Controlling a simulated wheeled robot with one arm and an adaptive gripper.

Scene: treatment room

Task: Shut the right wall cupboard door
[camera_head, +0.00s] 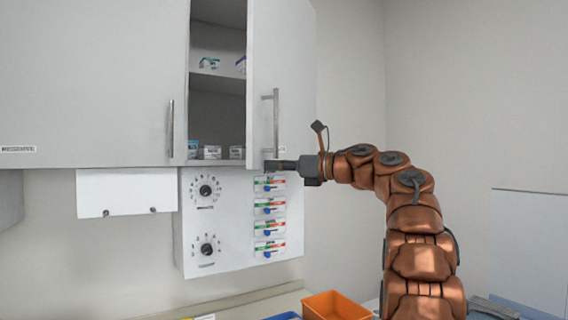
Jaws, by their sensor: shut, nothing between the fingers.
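The right wall cupboard door (292,75) is a light grey panel standing partly open, with a vertical bar handle (276,122) near its left edge. Through the gap I see the dark cupboard interior with shelves (217,82) and small boxes (212,152). My gripper (270,165) is shut and empty, pointing left at the door's lower edge, just below the handle. I cannot tell whether its fingertips touch the door.
The left cupboard door (85,80) looks shut. Below hangs a white panel (225,225) with dials and coloured strips. An orange bin (335,305) stands on the counter below my arm. The wall right of the cupboard is clear.

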